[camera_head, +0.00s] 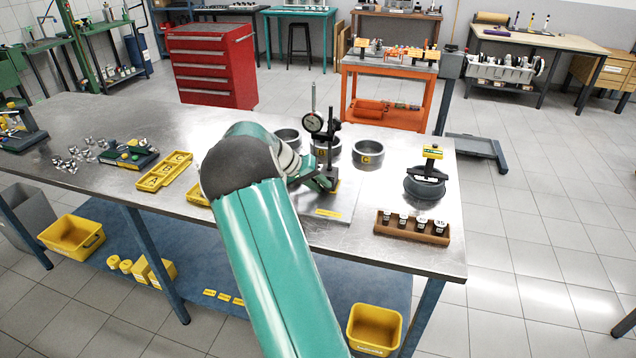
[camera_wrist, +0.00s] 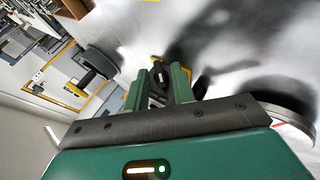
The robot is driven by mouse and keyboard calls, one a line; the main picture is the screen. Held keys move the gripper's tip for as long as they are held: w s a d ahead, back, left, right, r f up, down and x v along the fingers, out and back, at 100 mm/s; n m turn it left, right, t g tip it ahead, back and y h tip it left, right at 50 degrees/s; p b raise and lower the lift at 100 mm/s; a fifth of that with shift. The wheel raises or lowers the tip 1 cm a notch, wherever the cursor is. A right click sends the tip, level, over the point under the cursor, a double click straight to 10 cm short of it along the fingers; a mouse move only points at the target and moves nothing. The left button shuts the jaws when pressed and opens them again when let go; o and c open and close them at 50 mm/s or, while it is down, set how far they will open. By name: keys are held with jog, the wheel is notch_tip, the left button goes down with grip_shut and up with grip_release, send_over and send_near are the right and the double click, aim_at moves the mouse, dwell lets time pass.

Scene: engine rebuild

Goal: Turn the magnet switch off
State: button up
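The magnet switch, a small dark knob with a white mark (camera_wrist: 158,76), shows in the wrist view beside a yellow part. My gripper (camera_head: 322,181) is low at the stand's base. In the wrist view its two green fingers (camera_wrist: 158,86) are apart, one on each side of the knob. I cannot tell whether they press on it. My arm hides part of the base in the head view.
Metal rings (camera_head: 368,153) stand behind and beside the stand. To the right are a dark round part with a yellow top (camera_head: 427,183) and a wooden block of labelled pieces (camera_head: 411,227). Yellow trays (camera_head: 165,171) lie left of my arm. The bench's front edge is close.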

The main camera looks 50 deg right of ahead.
jog(key=shift+w+r, duration=0.1)
jog(key=shift+r, duration=0.05)
jog(key=v, duration=1.3)
jog(key=shift+a+r, duration=0.25)
jog(key=shift+a, duration=0.1)
